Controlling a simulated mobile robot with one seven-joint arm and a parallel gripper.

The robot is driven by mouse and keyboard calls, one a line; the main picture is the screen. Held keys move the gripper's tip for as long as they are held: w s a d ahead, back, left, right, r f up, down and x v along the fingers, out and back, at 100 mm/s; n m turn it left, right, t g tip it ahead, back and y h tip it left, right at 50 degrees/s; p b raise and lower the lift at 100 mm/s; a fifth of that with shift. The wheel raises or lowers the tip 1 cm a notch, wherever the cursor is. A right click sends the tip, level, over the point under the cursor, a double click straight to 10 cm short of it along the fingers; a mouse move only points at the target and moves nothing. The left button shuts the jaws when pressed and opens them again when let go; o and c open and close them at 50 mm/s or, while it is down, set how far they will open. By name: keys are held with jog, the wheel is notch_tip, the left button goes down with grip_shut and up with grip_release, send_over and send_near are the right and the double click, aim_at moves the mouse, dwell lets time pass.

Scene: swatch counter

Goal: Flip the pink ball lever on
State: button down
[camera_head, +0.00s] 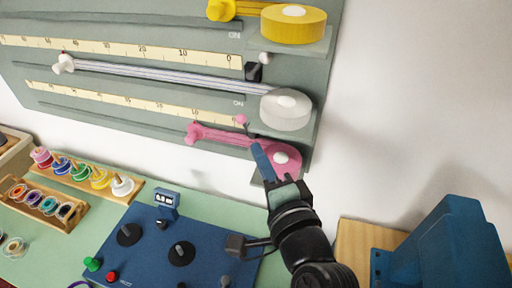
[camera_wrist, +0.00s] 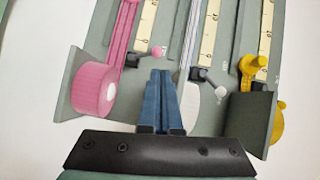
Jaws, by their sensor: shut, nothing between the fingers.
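The pink ball lever (camera_head: 241,119) is a small pink ball on a short dark stem, below the "ON" mark of the wall panel. In the wrist view the pink ball (camera_wrist: 158,52) shows just beyond my fingertips, slightly left of them. My gripper (camera_head: 257,148) is shut and empty, its blue fingers pointing up at the panel just below and right of the pink ball. In the wrist view my gripper (camera_wrist: 160,73) is seen shut from behind. The fingers hide part of the lever's base, and I cannot tell whether they touch the ball.
A pink ribbon roll (camera_head: 281,160) sits right beside my fingers. A white roll (camera_head: 286,109) and a yellow roll (camera_head: 294,23) are above, with a white ball lever (camera_head: 264,58) between them. A blue control box (camera_head: 150,250) and spool racks (camera_head: 90,180) lie on the counter.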

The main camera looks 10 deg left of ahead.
jog(key=b+v, duration=0.1)
jog(key=v, duration=0.4)
jog(key=shift+f, duration=0.2)
jog(key=shift+s, duration=0.1)
jog(key=shift+f, duration=0.1)
